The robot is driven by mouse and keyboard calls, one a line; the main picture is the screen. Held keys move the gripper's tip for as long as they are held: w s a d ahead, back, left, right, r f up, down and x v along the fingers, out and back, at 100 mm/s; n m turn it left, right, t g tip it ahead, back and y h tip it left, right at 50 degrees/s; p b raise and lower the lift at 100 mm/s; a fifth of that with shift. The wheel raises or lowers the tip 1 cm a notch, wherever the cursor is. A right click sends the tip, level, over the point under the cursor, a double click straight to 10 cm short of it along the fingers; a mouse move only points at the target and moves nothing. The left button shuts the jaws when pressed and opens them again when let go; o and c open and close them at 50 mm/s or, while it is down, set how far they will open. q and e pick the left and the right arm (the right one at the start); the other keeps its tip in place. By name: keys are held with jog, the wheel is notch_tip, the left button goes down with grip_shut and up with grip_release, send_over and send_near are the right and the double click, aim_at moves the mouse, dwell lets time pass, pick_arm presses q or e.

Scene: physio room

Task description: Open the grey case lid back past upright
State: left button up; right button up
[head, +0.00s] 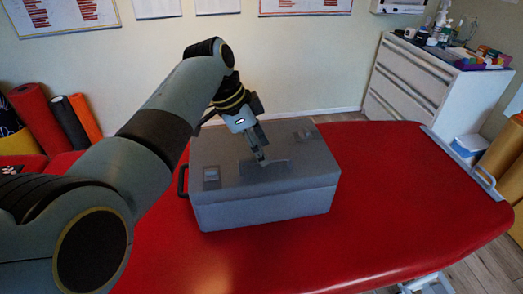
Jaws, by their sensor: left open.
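The grey case (265,205) sits on the red padded couch. Its lid (300,167) looks shut, lying flat on the body. Two latch-like plates show on top, one at the left (211,177) and one at the right (303,135), with a darker raised part between them. A dark handle stands on the case's left side (182,181). My left gripper (263,160) points down over the middle of the lid, its fingertips at or just above the raised part. I cannot tell if they touch. It is open with no object seen in it. My right gripper is not in view.
The red couch (400,190) is clear to the right of the case, with a metal rail (462,163) at its right end. A white drawer cabinet (420,85) with bottles and boxes stands at the back right. Rolled mats (38,118) stand at the left.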

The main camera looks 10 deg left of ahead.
pick_arm(q)
jog(key=shift+w+d+f, duration=0.1)
jog(key=shift+d+f, duration=0.15)
jog(key=shift+f, duration=0.4)
grip_shut()
